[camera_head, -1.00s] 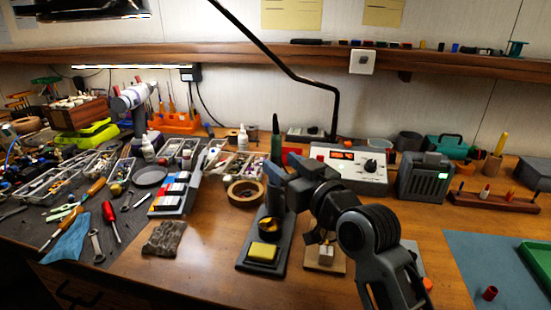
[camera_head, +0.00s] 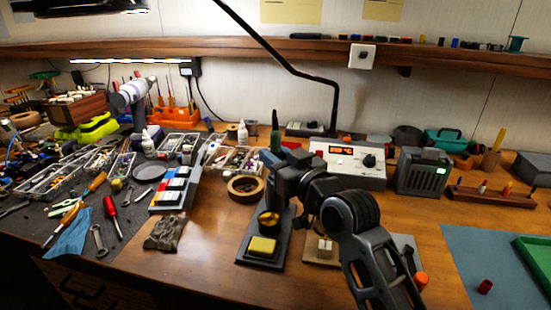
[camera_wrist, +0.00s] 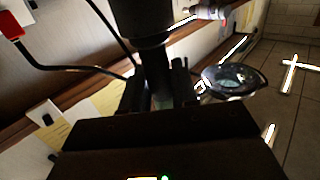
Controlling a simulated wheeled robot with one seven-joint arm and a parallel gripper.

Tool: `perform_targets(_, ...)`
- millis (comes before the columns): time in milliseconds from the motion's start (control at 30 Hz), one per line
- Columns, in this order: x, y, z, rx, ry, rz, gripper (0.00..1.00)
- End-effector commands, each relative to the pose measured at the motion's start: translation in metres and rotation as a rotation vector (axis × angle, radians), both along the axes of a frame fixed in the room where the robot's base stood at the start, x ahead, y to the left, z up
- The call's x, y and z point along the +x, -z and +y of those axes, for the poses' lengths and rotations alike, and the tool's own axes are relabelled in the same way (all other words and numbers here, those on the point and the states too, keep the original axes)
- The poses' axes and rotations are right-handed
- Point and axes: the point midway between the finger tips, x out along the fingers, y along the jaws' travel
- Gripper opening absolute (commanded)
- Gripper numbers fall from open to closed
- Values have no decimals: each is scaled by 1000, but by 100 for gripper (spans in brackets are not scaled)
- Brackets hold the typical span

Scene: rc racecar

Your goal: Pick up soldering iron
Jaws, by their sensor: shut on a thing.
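In the wrist view a dark round shaft, the iron (camera_wrist: 155,70), runs between my gripper's fingers (camera_wrist: 158,95). The iron's lower part is hidden behind my gripper. I cannot tell whether the iron is clear of the stand.
The soldering station (camera_head: 347,165) stands behind my arm, with a grey ventilated box (camera_head: 423,172) to its right. A black lamp arm (camera_head: 290,67) crosses above. Bare wood (camera_head: 200,260) shows in front.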

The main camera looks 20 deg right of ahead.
Motion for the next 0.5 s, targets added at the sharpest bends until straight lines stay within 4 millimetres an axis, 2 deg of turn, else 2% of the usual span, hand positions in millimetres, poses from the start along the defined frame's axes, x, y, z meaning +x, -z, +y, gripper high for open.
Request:
perform_targets(300, 0, -2, 0, 0, 0, -1, 2)
perform_targets(500, 0, -18, 0, -1, -1, -4, 2)
